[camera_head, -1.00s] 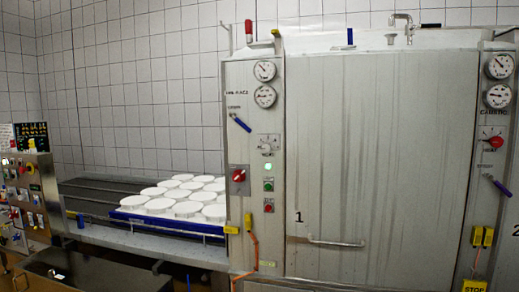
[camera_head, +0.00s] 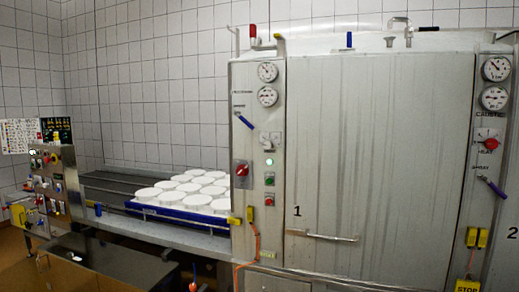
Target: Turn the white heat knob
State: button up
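The white heat knob (camera_head: 265,138) sits on a light square plate on the narrow steel control panel (camera_head: 243,210) left of the large door marked 1. It is small in the picture, and its pointer angle is hard to read. A small dark label shows just under it. My gripper is not in view, and nothing touches the knob.
Near the knob are two round gauges (camera_head: 267,97) above, a blue lever (camera_head: 243,120) at upper left, and a red switch (camera_head: 242,174) at lower left. Green and red buttons sit below. White cheese moulds fill a blue tray (camera_head: 165,217) at left. A door handle (camera_head: 330,238) projects at right.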

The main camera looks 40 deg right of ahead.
aim_at(267, 145)
jog(key=u, duration=0.4)
jog(key=k, duration=0.25)
jog(key=z, duration=1.65)
jog(key=i, duration=0.2)
jog(key=u, duration=0.05)
